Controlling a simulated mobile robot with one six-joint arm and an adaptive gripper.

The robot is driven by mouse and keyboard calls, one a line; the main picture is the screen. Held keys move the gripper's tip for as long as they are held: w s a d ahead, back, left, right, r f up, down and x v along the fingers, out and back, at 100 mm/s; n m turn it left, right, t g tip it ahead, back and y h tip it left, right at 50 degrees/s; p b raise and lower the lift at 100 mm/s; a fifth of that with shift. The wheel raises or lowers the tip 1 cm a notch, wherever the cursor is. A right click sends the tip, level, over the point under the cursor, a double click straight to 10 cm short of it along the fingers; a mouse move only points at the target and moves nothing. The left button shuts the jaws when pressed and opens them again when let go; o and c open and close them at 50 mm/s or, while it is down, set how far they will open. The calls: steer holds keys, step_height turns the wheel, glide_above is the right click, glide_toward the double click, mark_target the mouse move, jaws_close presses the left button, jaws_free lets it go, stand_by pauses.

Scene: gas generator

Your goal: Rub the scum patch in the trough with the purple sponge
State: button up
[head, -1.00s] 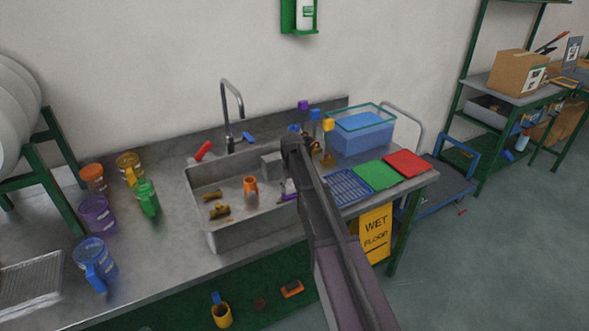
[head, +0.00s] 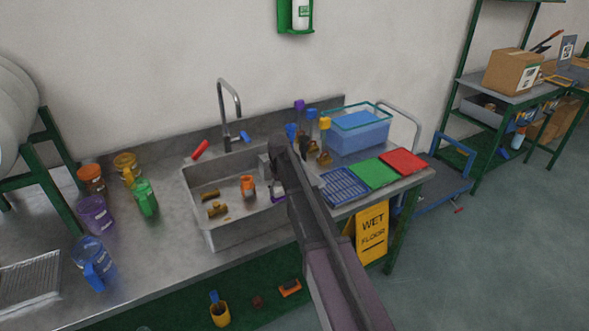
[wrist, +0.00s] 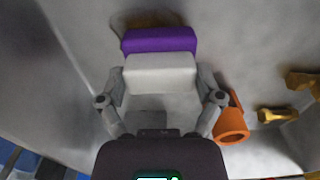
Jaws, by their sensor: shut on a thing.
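The purple sponge (wrist: 160,40) has a pale layer on its near side in the wrist view. My gripper (wrist: 160,82) is shut on this pale part, with the purple side facing away from the palm. A brownish scum patch (wrist: 148,19) shows just beyond the sponge on the trough surface, partly hidden by it. I cannot tell whether the sponge touches the patch. In the head view the steel trough (head: 232,238) is set in the counter.
An orange cup (wrist: 231,124) lies close to my gripper's right finger. Brass fittings (head: 217,209) lie farther left in the trough in the head view. The tap (head: 229,105) rises behind it. Bottles (head: 324,130), a blue rack (head: 344,186) and a water tub (head: 359,135) stand to the right.

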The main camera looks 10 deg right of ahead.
mark_target(273, 198)
steer(key=a, duration=0.1)
steer(key=s+a, duration=0.1)
steer(key=a, duration=0.1)
steer(key=shift+d+r, duration=0.15)
steer(key=shift+w+d, duration=0.25)
steer(key=shift+d, duration=0.2)
steer(key=shift+w+d, duration=0.2)
steer(key=shift+d, duration=0.25)
steer(key=shift+w+d, duration=0.2)
steer(key=shift+d, duration=0.5)
steer(key=shift+w+d, duration=0.25)
steer(key=shift+d, duration=0.5)
steer(key=shift+w+d, duration=0.2)
steer(key=shift+d, duration=0.5)
steer(key=shift+w+d+r+p, duration=0.25)
steer(key=shift+d+r+p, duration=0.3)
steer(key=shift+d+p, duration=0.25)
step_height(273, 198, up, 6)
steer(key=p, duration=0.6)
steer(key=shift+f+b, duration=0.15)
steer(key=shift+b, duration=0.15)
steer(key=shift+w+a+f+b, duration=0.1)
steer(key=shift+f+b, duration=1.3)
steer(key=shift+f, duration=0.05)
steer(key=shift+w+a+f+b, duration=0.1)
steer(key=shift+f+b, duration=1.3)
steer(key=shift+f+b, duration=1)
steer(key=shift+b, duration=0.05)
